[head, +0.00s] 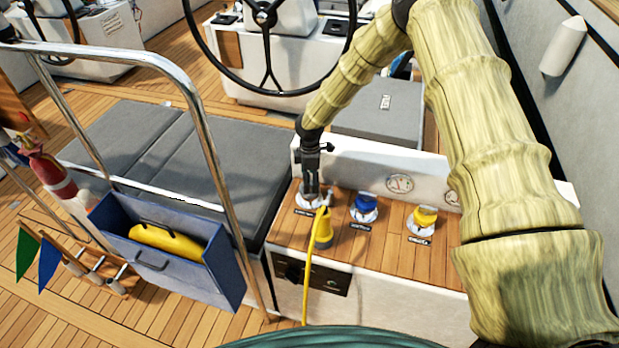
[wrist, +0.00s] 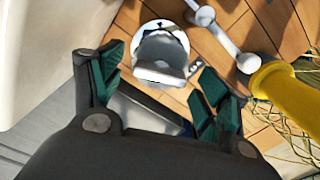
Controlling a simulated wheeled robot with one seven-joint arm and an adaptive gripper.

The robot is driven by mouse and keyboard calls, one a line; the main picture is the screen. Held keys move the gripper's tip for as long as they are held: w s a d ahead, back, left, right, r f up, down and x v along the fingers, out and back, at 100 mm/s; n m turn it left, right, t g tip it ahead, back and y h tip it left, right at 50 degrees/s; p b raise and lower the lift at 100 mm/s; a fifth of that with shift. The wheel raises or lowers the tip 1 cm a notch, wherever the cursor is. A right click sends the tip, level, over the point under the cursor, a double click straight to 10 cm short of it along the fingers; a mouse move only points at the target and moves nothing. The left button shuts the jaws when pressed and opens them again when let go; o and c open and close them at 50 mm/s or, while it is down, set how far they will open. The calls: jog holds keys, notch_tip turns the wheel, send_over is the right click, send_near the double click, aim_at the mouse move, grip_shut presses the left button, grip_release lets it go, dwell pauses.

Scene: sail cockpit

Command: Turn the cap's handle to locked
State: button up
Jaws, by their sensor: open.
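A round white cap (wrist: 162,38) with a pale raised handle (wrist: 158,73) sits on the wooden console top in the wrist view. In the head view it is at the left end of the console, mostly hidden by my gripper (head: 311,190). In the wrist view my gripper (wrist: 162,88) is open, with its green-padded fingers apart. The handle appears between the fingertips. I cannot tell whether the fingers touch it, nor which mark the handle points to.
Blue (head: 367,203) and yellow (head: 426,217) caps sit to the right. A white wall with gauges (head: 400,183) rises behind.

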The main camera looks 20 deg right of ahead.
jog(key=shift+f, duration=0.3)
jog(key=c, duration=1)
